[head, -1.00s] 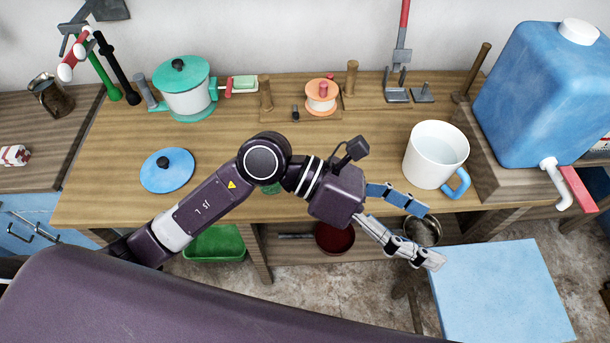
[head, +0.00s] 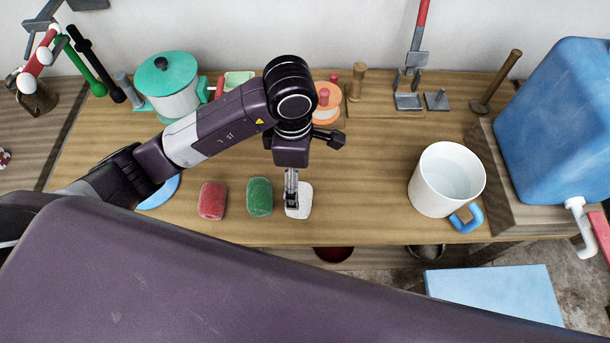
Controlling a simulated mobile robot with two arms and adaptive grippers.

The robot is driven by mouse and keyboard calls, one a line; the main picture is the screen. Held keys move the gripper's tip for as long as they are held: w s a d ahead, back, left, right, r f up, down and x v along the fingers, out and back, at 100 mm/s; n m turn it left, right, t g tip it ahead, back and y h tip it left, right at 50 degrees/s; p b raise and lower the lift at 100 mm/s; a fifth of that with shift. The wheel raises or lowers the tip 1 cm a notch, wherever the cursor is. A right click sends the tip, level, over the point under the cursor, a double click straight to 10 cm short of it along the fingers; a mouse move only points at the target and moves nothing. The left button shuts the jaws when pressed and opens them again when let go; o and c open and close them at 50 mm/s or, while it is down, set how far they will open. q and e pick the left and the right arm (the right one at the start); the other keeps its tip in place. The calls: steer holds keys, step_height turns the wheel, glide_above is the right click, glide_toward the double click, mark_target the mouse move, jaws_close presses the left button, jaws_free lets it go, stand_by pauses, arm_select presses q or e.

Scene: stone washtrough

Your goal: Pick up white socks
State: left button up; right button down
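The white socks (head: 304,201) look like a small rounded white bundle on the wooden table, near its front edge. My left gripper (head: 291,207) points down over the white bundle, its fingers covering the bundle's left part. I see the fingers nearly edge-on, so I cannot tell whether they are open or shut, or whether they touch the bundle. My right gripper is not in view.
A green bundle (head: 259,197) and a red bundle (head: 212,200) lie left of the white one. A white mug (head: 428,189) with a blue handle stands to the right, beside a large blue container (head: 553,115). The tabletop between white bundle and mug is clear.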

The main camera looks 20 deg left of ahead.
arm_select(q)
steer(key=shift+w+a+f, duration=0.1)
steer(key=shift+w+f, duration=0.1)
steer(key=shift+f, duration=0.05)
steer(key=shift+s+f, duration=0.1)
steer(key=shift+f, duration=0.25)
steer(key=f, duration=0.1)
steer(key=f+p, duration=0.1)
steer(key=s+f+p, duration=0.1)
steer(key=shift+d+f, duration=0.15)
steer(key=shift+d, duration=0.1)
step_height(320, 180, down, 2)
steer(key=shift+w+f+p, duration=0.15)
steer(key=shift+p, duration=0.15)
steer(key=shift+f, duration=0.35)
steer(key=c, duration=1.2)
steer(key=shift+c, duration=0.2)
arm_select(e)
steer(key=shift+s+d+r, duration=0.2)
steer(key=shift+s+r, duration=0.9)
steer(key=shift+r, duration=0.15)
